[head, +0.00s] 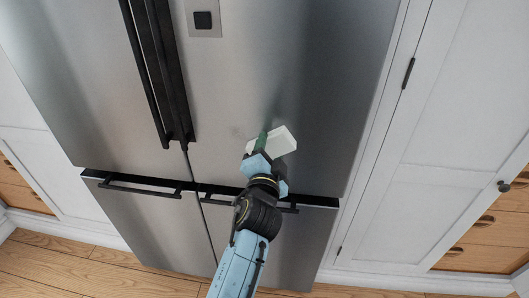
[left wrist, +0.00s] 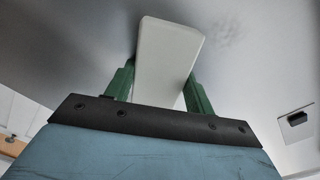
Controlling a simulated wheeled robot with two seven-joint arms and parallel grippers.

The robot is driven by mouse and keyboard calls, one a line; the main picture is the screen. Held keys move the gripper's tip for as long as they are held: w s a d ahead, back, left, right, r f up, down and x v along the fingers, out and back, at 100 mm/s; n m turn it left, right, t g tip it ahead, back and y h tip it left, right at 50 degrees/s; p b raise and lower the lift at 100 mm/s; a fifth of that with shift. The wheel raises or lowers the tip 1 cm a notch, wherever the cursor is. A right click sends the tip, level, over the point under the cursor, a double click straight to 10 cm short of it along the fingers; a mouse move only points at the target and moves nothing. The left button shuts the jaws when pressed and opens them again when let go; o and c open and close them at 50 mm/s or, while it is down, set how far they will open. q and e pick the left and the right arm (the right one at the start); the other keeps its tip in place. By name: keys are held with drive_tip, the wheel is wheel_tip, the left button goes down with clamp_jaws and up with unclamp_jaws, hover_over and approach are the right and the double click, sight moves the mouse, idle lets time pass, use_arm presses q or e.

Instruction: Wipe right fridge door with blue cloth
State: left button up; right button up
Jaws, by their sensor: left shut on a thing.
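The right fridge door (head: 300,70) is brushed steel and closed. A faint dark smudge (left wrist: 228,32) shows on it in the left wrist view. My left gripper (head: 266,141), with green fingers, is at the lower part of this door. It is shut on a white, flat, block-like piece (head: 284,139), which stands out between the fingers in the left wrist view (left wrist: 168,55). The piece is very close to the door; I cannot tell whether it touches. No blue cloth shows. My right gripper is not in view.
Dark vertical handles (head: 157,75) run between the upper doors, left of my gripper. A drawer handle (head: 290,208) lies just below, partly behind my arm. A small dark panel (head: 204,20) is higher on the door. White cabinets (head: 435,150) stand to the right.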

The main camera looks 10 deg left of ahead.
sight(252, 148)
use_arm(q)
drive_tip(key=shift+d+f+b, duration=0.15)
drive_tip(key=shift+d+b, duration=0.65)
drive_tip(key=shift+d, duration=0.45)
drive_tip(key=shift+s+d, duration=0.1)
drive_tip(key=shift+d, duration=0.25)
drive_tip(key=shift+r, duration=0.2)
drive_tip(key=shift+w+a+r, duration=0.15)
drive_tip(key=shift+w+a, duration=0.1)
drive_tip(key=shift+a+r+p, duration=0.15)
drive_tip(key=shift+a+p, duration=0.75)
drive_tip(key=shift+a, duration=0.75)
drive_tip(key=a+p, duration=0.1)
drive_tip(key=a, duration=0.1)
drive_tip(key=a+p, duration=0.1)
drive_tip(key=shift+a+f+p, duration=0.25)
drive_tip(key=shift+a+p, duration=0.05)
drive_tip(key=shift+a, duration=0.05)
drive_tip(key=shift+a+p, duration=0.7)
drive_tip(key=shift+a, duration=0.35)
drive_tip(key=shift+a+f+p, duration=0.1)
drive_tip(key=shift+a+p, duration=0.2)
drive_tip(key=shift+a, duration=0.35)
drive_tip(key=shift+a+p, duration=0.4)
drive_tip(key=shift+a, duration=0.25)
drive_tip(key=shift+a+p, duration=0.3)
drive_tip(key=shift+a, duration=0.65)
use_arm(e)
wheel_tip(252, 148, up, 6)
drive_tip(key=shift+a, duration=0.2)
